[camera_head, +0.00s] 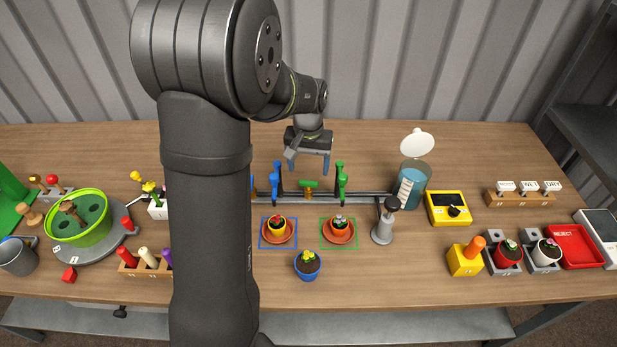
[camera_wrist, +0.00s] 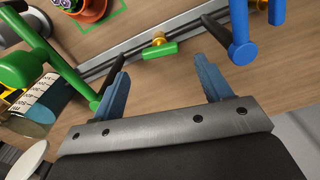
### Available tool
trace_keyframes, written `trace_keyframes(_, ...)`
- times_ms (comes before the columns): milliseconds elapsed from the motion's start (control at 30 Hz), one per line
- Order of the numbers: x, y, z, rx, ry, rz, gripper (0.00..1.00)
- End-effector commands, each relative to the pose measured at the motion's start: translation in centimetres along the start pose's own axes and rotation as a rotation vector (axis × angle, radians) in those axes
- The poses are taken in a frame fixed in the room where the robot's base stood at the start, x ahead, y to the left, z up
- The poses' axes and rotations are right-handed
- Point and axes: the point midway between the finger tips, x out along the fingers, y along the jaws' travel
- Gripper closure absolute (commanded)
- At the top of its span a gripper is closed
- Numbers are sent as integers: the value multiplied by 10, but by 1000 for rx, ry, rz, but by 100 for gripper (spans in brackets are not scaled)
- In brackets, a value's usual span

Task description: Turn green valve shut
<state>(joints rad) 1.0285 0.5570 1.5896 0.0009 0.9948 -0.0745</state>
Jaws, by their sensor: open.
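The green valve handle (camera_head: 308,184) is a short green bar on a brass stem. It sits at the grey pipe (camera_head: 330,197), between a blue upright (camera_head: 277,178) and a green upright (camera_head: 341,180). In the wrist view the handle (camera_wrist: 160,51) looks roughly in line with the pipe, a little turned from it. My gripper (camera_head: 308,165) points down above and behind the handle. In the wrist view my gripper (camera_wrist: 163,82) has its two blue fingers wide apart, with nothing between them. The handle lies beyond the fingertips, apart from them.
The blue and green uprights stand close on either side of my gripper. Potted plants on saucers (camera_head: 277,231) (camera_head: 340,231) stand in front of the pipe. A lidded blue container (camera_head: 414,185) and grey dispenser (camera_head: 385,225) are to the right. My arm hides part of the table.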

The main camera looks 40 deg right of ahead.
Motion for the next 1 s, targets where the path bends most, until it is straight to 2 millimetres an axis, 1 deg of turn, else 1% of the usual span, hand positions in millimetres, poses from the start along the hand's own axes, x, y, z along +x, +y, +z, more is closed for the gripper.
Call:
trace_keyframes(33,12,0,1,0,-5,-1,29)
trace_keyframes(100,23,0,1,0,-4,-1,29)
trace_keyframes(200,37,0,0,0,-3,-1,29)
trace_keyframes(300,47,0,0,0,-2,-1,29)
trace_keyframes(433,52,0,0,0,0,0,29)
trace_keyframes(667,53,0,0,0,1,0,29)
trace_keyframes(700,53,0,0,0,1,0,31)
trace_keyframes(867,53,0,0,0,1,0,62)
trace_keyframes(900,53,0,0,0,1,0,70)
trace_keyframes(933,53,0,0,0,1,0,74)
trace_keyframes(1000,53,0,0,0,1,0,74)
